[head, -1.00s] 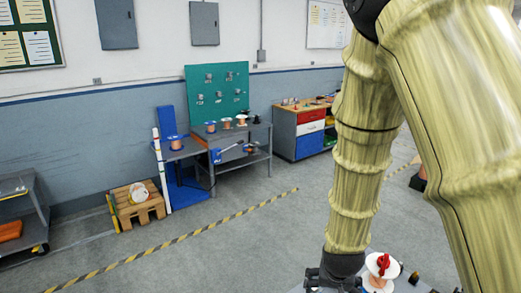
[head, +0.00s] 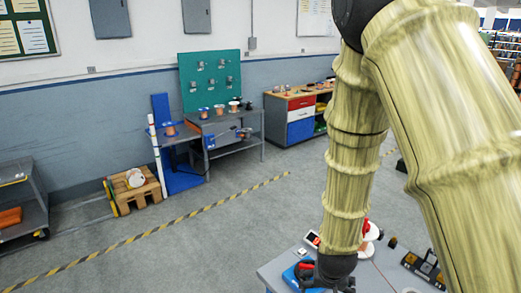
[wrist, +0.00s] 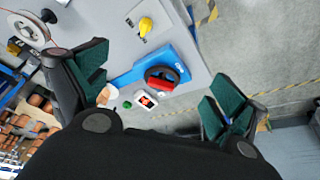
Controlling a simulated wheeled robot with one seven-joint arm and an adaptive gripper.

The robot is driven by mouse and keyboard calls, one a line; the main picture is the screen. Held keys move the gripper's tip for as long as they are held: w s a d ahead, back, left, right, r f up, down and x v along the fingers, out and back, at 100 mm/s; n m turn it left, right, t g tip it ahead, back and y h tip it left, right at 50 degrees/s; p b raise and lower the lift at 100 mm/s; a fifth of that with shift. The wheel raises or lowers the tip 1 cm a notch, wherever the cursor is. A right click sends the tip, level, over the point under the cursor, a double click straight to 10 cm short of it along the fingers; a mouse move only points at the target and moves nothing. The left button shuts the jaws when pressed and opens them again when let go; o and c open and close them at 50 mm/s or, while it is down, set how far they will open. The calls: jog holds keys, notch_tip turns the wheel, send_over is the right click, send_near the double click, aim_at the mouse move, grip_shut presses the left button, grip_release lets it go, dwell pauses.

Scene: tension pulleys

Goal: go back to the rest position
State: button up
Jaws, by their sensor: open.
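My gripper (head: 327,282) is at the lower edge of the head view, at the end of my hanging arm, over the near end of a grey work table (head: 272,267). In the wrist view my gripper (wrist: 158,98) has its two green-padded fingers wide apart, with nothing held between them. Beyond the fingers on the table lies a blue device (wrist: 130,75) with a black ring and a red part (wrist: 163,80). A white-flanged spool (head: 371,233) with a red top is partly hidden behind my arm.
A pallet (head: 135,193), shelves and a workbench (head: 297,116) line the wall. The floor between is clear.

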jog(key=s+d+f+n+g+b, duration=0.1)
jog(key=s+f+b, duration=0.3)
jog(key=s+f, duration=1.1)
jog(key=s+d+f+n+g+y+b, duration=0.1)
jog(key=s+d+f+g+b, duration=0.1)
jog(key=s+f, duration=1.3)
notch_tip(320, 180, down, 3)
jog(key=d+b, duration=0.1)
jog(key=b, duration=0.1)
jog(key=shift+s+d+f+g+b, duration=0.15)
jog(key=shift+g+b, duration=0.2)
jog(key=shift+g, duration=0.05)
